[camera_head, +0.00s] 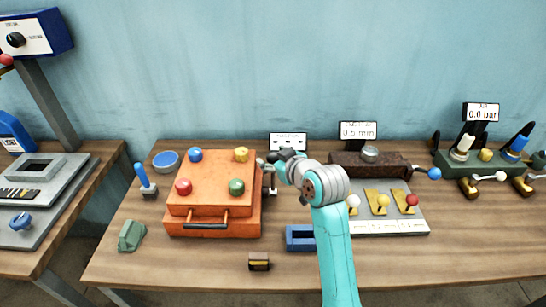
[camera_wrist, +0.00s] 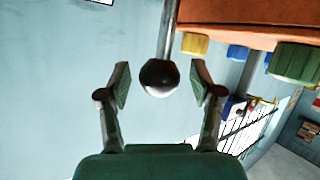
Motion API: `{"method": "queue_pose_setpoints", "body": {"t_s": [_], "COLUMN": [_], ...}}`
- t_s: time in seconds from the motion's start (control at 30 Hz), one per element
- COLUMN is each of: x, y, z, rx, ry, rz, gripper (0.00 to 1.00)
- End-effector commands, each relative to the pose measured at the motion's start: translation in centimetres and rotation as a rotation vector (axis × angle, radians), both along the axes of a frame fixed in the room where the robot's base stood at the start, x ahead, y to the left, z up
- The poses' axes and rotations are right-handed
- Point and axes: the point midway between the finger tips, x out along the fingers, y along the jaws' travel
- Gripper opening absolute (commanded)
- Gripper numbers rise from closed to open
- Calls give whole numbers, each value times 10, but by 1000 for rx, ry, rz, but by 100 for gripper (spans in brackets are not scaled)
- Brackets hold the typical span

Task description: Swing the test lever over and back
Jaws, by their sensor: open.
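The lever shows in the wrist view as a metal rod ending in a dark round knob (camera_wrist: 158,80), beside the orange box (camera_wrist: 240,15). My gripper (camera_wrist: 160,74) is open, with one finger on each side of the knob and a visible gap to both. In the head view my gripper (camera_head: 272,161) is at the right side of the orange box (camera_head: 213,210). It hides most of the lever there, and I cannot make out the knob.
The box top carries blue, yellow, red and green knobs. A grey panel (camera_head: 405,222) with several coloured-knob levers stands right. The front table edge is mostly clear.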

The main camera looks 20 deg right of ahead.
Motion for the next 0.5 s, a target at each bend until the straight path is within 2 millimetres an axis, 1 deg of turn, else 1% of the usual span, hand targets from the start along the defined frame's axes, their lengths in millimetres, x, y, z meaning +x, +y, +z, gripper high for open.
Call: {"method": "queue_pose_setpoints", "body": {"t_s": [0.1,0.33,0.37,0.4,0.47,0.5], "x": [4,4,4,4,4,4], "y": [1,1,1,1,1,1], "z": [-2,-2,-2,-2,-2,-2], "rx": [0,0,0,0,0,0], "ry": [-1,0,0,0,0,0], "rz": [0,0,0,0,0,0], "gripper": [65,65,63,53,38,28]}}
